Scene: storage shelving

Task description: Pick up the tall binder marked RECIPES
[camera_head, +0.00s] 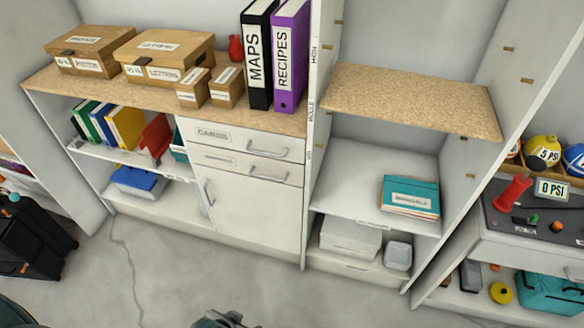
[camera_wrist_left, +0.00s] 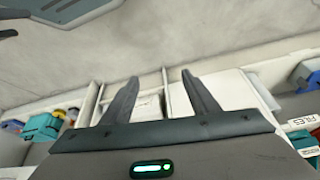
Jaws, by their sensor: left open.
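The tall purple binder marked RECIPES (camera_head: 290,60) stands upright on the wooden top of the cabinet, against a white upright panel on its right. The black binder marked MAPS (camera_head: 258,62) stands directly to its left. My left gripper (camera_wrist_left: 160,77) is open in the left wrist view, its two dark fingers apart and nothing between them. It is well away from the binder, which I cannot make out in that view. A dark shape at the bottom edge of the head view is too cut off to identify. My right gripper is not in view.
Cardboard boxes (camera_head: 164,55) and a small red vase (camera_head: 235,49) share the wooden top (camera_head: 285,121) left of the binders. A bare wooden shelf (camera_head: 410,98) lies right of the panel. Drawers and a door are below. The floor in front is clear.

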